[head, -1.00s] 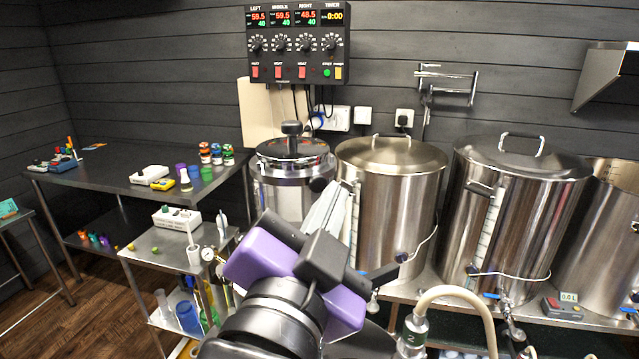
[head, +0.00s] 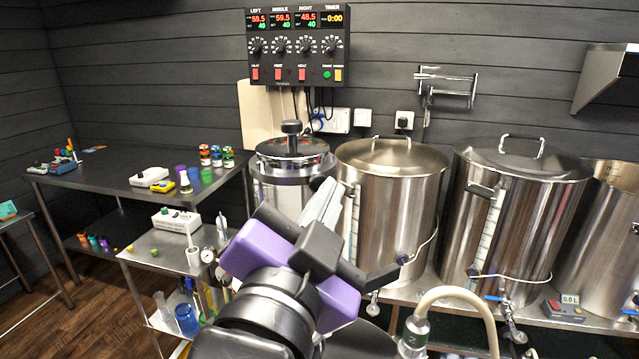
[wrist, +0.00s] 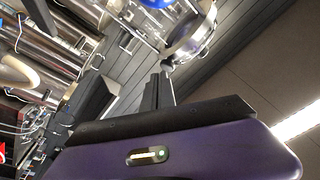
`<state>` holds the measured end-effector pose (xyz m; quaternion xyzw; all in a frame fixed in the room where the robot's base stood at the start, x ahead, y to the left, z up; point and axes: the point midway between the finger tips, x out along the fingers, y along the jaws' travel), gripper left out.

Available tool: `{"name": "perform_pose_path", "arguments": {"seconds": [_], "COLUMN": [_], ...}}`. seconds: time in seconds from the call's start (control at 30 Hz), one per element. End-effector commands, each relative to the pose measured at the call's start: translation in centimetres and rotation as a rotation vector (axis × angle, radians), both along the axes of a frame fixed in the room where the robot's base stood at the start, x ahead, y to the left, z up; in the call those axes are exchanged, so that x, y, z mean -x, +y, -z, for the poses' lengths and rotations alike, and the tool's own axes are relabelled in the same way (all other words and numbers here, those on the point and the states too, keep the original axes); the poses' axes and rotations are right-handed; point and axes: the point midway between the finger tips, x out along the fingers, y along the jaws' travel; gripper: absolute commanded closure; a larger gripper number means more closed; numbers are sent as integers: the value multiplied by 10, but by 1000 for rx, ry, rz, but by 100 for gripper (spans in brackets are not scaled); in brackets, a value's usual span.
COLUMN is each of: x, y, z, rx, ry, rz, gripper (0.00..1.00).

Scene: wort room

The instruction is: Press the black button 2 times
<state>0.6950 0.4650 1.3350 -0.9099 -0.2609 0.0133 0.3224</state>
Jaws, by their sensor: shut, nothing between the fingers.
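I cannot make out a black button for certain in either view. The wall control box (head: 297,46) has dark dials, red switches and a green and a yellow button at its lower right. A small grey and red box (head: 565,309) reading 0.0 L sits on the bench at the right; its keys are too small to tell. My gripper (head: 329,190) is in front of the steel vessels in the head view, fingers pointing up and away. In the wrist view my gripper (wrist: 158,82) has its fingers together and empty, touching nothing that I can see.
Three lidded steel vessels, left (head: 290,190), middle (head: 391,200) and right (head: 515,220), line the wall. A dark table (head: 120,180) with jars stands at left, a small cart (head: 160,250) before it. A hose (head: 455,292) arches at lower right. Wooden floor is free at lower left.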

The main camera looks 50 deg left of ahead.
Motion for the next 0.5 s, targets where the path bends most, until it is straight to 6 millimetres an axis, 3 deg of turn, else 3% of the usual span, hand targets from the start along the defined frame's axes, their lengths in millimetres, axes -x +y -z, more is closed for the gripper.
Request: {"name": "perform_pose_path", "arguments": {"seconds": [0.5], "x": [-2], "y": [5], "z": [0], "rx": [0], "ry": [0], "rz": [0], "gripper": [100]}}
